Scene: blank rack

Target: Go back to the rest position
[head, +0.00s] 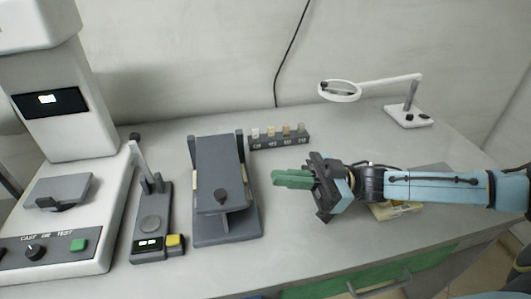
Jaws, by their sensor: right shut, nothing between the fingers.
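My right arm comes in from the right edge in the head view. Its right gripper (277,179) has green fingers pointing left, closed together and empty. It is above the table (283,245), to the right of the dark grey stand (220,184). My left gripper is not in view.
A large white machine (62,225) and a small device with a yellow button (152,225) stand at left. A rack of small vials (280,140) is behind my gripper. A ring lamp (340,91) stands at back right. A flat pale item (397,211) lies partly under my arm.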

